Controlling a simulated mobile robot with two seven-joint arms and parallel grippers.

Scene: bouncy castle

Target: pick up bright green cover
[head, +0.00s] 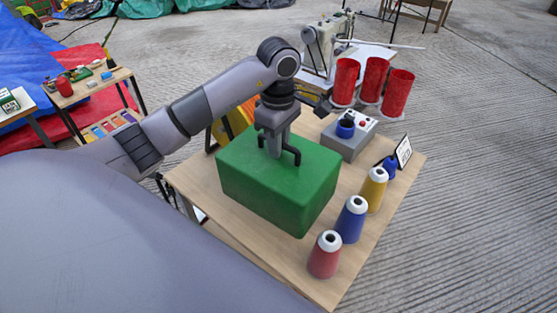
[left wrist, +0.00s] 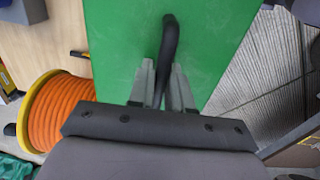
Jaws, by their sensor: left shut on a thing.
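The bright green cover (head: 268,192) is a box-shaped piece with a black handle on its top, standing on the wooden table. My left gripper (head: 275,150) comes down from above and is shut on the black handle. In the left wrist view the green top (left wrist: 215,35) fills the upper middle, and the handle (left wrist: 168,45) runs between the two fingers (left wrist: 162,85). Whether the cover's bottom touches the table cannot be told. What is under it is hidden. My right gripper is not in view.
Red, blue and yellow thread cones (head: 351,219) stand along the table's right edge. A grey control box (head: 348,138) and red cylinders (head: 375,80) are behind. An orange hose reel (left wrist: 58,110) lies close to the cover. Bare table (head: 205,187) shows at left.

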